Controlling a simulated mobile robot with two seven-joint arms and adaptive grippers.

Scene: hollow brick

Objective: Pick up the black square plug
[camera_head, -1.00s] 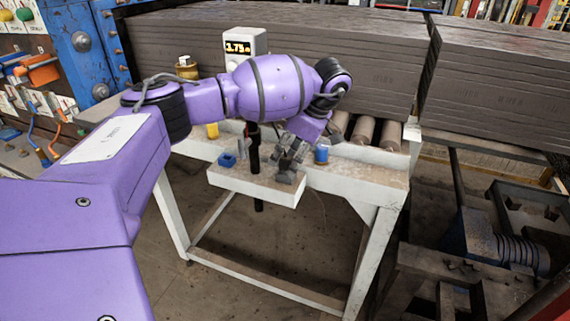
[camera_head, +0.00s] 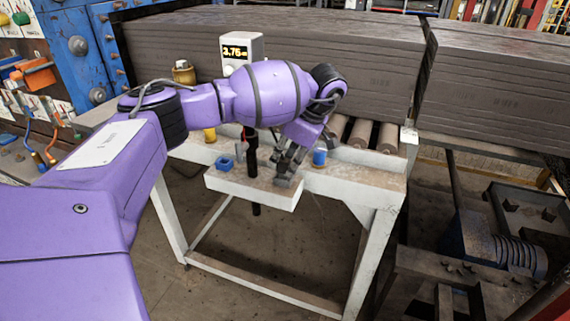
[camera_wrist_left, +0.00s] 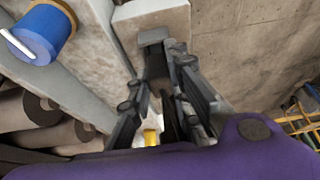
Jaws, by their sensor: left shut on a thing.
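The black square plug (camera_wrist_left: 154,38) shows in the left wrist view as a dark grey block at the fingertips, over the white ledge. My left gripper (camera_wrist_left: 157,62) is shut on it. In the head view, my left gripper (camera_head: 284,178) points down at the right part of the white ledge (camera_head: 245,188), with the dark plug low between its fingertips. I cannot tell whether the plug still touches the ledge. The fingers hide part of it. My right gripper is not in view.
A black upright rod (camera_head: 252,155) passes through the ledge left of the gripper. A blue square piece (camera_head: 224,163) lies further left. A blue cylinder (camera_head: 319,157) stands close on the right. Rollers (camera_head: 360,133) and stacked grey slabs (camera_head: 300,40) are behind.

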